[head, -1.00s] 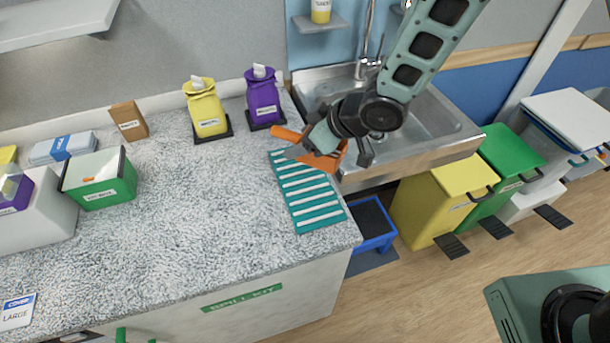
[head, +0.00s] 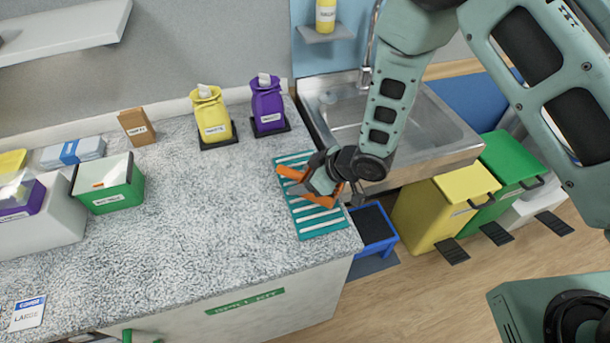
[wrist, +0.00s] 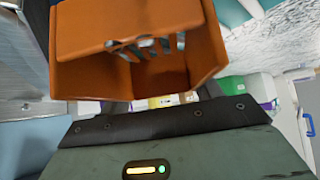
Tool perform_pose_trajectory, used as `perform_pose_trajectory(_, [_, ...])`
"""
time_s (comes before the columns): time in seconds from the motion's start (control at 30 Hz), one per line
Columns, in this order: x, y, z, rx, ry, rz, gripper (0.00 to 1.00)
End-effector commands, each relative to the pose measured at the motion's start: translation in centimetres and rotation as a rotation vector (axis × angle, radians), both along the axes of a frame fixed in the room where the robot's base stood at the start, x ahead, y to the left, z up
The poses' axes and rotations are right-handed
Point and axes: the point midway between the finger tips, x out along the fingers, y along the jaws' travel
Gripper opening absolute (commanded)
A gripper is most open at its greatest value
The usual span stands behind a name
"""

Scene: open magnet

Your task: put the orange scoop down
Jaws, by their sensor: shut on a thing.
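The orange scoop (head: 291,174) is in my gripper (head: 316,186), over the teal and white striped mat (head: 318,222) near the counter's right end. In the wrist view the scoop (wrist: 180,75) fills the upper middle, its hollow facing the camera. The gripper's fingertips are hidden behind the scoop there. Whether the scoop touches the mat cannot be told, as the gripper covers part of both.
A steel sink (head: 420,125) lies right of the mat. A purple bag (head: 267,103) and a yellow bag (head: 211,116) stand behind it. A blue step stool (head: 374,228) and a yellow bin (head: 440,210) are on the floor. The counter (head: 200,230) left of the mat is clear.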

Motion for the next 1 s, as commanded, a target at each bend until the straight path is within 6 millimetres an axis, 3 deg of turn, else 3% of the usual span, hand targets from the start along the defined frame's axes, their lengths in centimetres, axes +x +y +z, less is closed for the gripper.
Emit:
perform_pose_trajectory(0.2, [0.0, 0.0, -0.3, 0.0, 0.001, -0.001, 0.36])
perform_pose_trajectory(0.23, [0.0, 0.0, -0.3, 0.0, 0.0, 0.0, 0.66])
perform_pose_trajectory(0.3, [0.0, 0.0, -0.2, 0.0, 0.0, 0.0, 0.85])
perform_pose_trajectory(0.73, [-0.1, -0.4, 0.5, 0.001, 0.0, -0.001, 0.85])
perform_pose_trajectory(1.0, [-1.7, -3.4, 3.8, 0.001, -0.002, -0.004, 0.85])
